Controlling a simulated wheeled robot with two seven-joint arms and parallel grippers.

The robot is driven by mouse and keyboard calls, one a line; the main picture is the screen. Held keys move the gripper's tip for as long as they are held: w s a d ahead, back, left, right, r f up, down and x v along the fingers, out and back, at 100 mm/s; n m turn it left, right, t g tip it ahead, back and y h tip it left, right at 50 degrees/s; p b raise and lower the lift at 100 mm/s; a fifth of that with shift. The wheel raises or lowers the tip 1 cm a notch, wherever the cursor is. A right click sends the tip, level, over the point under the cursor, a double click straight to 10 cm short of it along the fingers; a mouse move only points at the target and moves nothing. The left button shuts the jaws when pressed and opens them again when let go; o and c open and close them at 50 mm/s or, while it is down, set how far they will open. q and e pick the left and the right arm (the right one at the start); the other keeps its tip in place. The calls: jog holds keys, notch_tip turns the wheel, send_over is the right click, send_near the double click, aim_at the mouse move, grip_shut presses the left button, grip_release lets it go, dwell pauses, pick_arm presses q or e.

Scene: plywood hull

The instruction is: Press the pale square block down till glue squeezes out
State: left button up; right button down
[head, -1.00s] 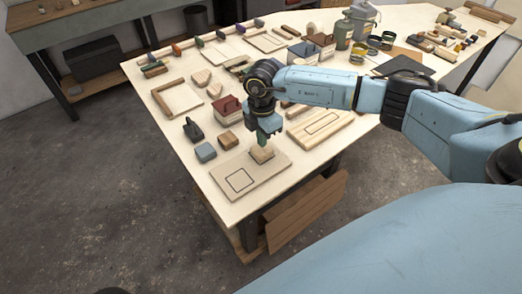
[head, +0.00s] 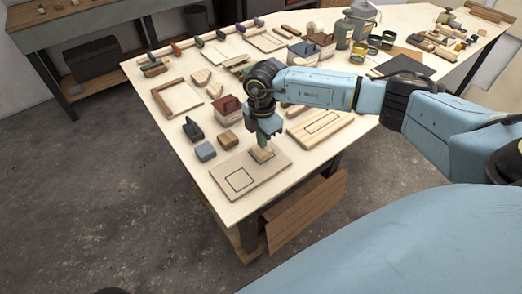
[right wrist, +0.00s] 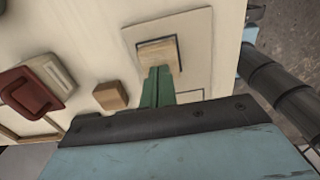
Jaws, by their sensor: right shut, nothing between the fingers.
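The pale square block (head: 263,155) lies flat on the right end of a thin pale board (head: 262,177) near the table's front edge. In the right wrist view the block (right wrist: 157,53) sits within a dark drawn outline on the board (right wrist: 195,35). My right gripper (head: 263,145) is shut and empty, pointing down at the block. Its green fingers (right wrist: 158,72) overlap the block's near edge in the right wrist view; whether they touch its top I cannot tell. No glue shows around the block. My left gripper is not in view.
A second outlined board (head: 320,126) lies to the right. The board's left end, with an empty drawn square, is clear.

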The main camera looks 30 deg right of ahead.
jog(key=shift+f+b, duration=0.35)
jog(key=shift+f, duration=0.25)
jog(key=shift+s+f, duration=0.2)
dwell(1.4)
jog(key=shift+w+r+p, duration=0.1)
jog(key=shift+r+p, duration=0.65)
jog(key=shift+w+r+p, duration=0.1)
jog(key=shift+r+p, duration=2.3)
jog(key=shift+r, duration=0.6)
